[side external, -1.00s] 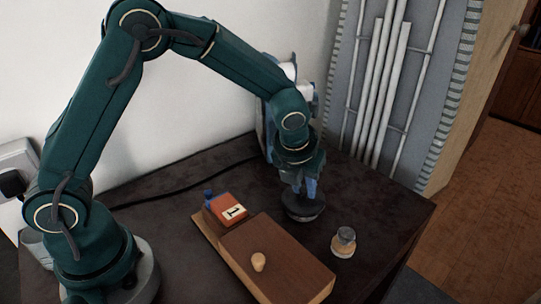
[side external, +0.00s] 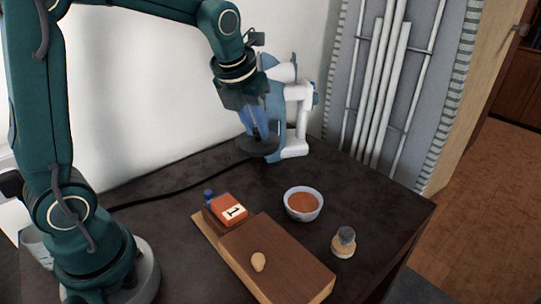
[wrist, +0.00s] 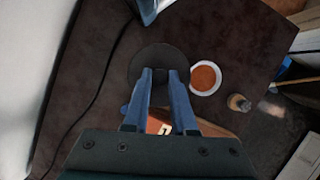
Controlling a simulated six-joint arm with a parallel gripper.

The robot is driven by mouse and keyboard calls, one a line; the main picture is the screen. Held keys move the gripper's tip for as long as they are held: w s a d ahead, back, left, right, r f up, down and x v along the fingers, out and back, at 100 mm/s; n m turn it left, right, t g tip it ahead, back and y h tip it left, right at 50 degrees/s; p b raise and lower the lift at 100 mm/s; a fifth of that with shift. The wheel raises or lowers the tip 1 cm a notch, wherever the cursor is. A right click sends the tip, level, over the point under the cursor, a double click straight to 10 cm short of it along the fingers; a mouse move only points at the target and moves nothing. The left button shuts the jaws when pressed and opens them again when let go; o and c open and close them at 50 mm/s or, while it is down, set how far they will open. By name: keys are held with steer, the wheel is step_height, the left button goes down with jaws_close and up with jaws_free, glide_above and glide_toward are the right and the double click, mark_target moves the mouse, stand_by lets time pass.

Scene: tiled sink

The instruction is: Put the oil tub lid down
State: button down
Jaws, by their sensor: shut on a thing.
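The oil tub lid (side external: 250,147) is a dark round disc held in the air by my gripper (side external: 257,132). In the wrist view the lid (wrist: 150,58) shows beyond the two blue fingers of my gripper (wrist: 160,75), which are shut on its dark knob. The open tub (side external: 303,204) is a pale bowl with orange-red contents on the dark table, to the right of and below the lid. The tub also shows in the wrist view (wrist: 205,79), just right of the lid. How high the lid is above the table is hard to tell.
A white and blue machine (side external: 290,110) stands close behind the lid. A wooden box (side external: 285,262) with a knob, an orange block marked 1 (side external: 230,209) and a small jar with a grey top (side external: 344,242) stand nearer. A black cable (side external: 150,197) lies along the wall. Dark table is bare between them.

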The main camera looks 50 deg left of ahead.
steer(key=shift+s+a+r, duration=0.15)
steer(key=shift+a+r, duration=0.1)
steer(key=shift+a, duration=0.15)
steer(key=shift+s+a+f+n, duration=0.15)
steer(key=shift+s+n, duration=0.1)
steer(key=shift+n, duration=0.35)
steer(key=s+a+f+n+g+y, duration=0.25)
steer(key=s+a+n+g, duration=0.35)
steer(key=s+a+n, duration=1.25)
steer(key=w+d+f, duration=0.2)
steer(key=w, duration=0.1)
steer(key=w+d+f+m, duration=0.1)
steer(key=w+d+f, duration=0.1)
steer(key=w, duration=0.1)
steer(key=w+d+f+m, duration=0.1)
steer(key=w+f, duration=0.1)
steer(key=w, duration=0.1)
steer(key=shift+w+d+f, duration=0.1)
steer(key=shift+d+f, duration=0.3)
steer(key=shift+f, duration=1.95)
steer(key=c, duration=0.7)
jaws_free()
steer(key=shift+f, duration=0.1)
